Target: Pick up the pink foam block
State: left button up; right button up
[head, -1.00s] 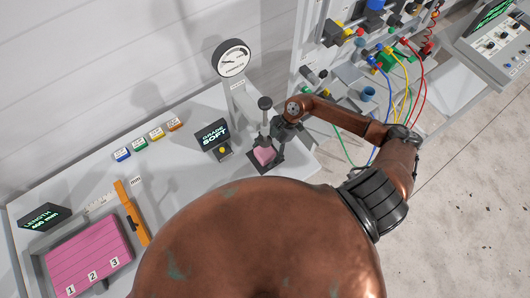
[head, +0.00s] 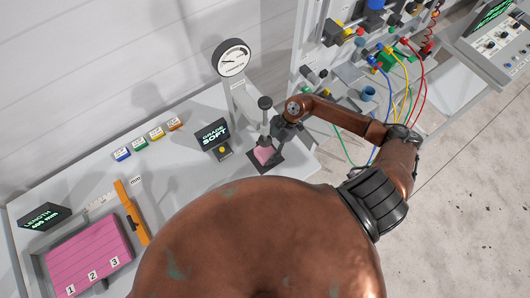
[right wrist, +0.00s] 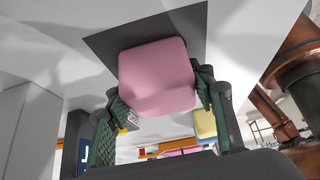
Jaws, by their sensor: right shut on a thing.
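The small pink foam block (head: 264,155) is at the dark square plate (head: 279,162) of the gauge stand, near the table's right end. My right gripper (head: 276,139) is at the block, its fingers partly hidden by its own wrist. In the right wrist view the pink block (right wrist: 157,77) sits between the two green-padded fingers of the right gripper (right wrist: 162,100), which is shut on it. The dark plate (right wrist: 112,44) shows behind the block. I cannot tell whether block and plate touch. My left gripper is not in view.
The dial gauge (head: 232,60) and its press stand close beside the right gripper. The "GRADE SOFT" display (head: 212,133) is just left. A larger numbered pink slab (head: 88,255) and an orange caliper (head: 131,213) lie at left. A cable panel (head: 345,75) stands behind at right.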

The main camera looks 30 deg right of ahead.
aim_at(265, 150)
jog(key=shift+r, duration=0.4)
jog(key=r, duration=0.1)
jog(key=r+b, duration=0.1)
jog(key=shift+d+r, duration=0.3)
jog(key=w+d+b, duration=0.1)
jog(key=d+b, duration=0.3)
jog(key=d, duration=1.3)
jog(key=shift+w+d, duration=0.2)
jog(key=shift+s, duration=0.1)
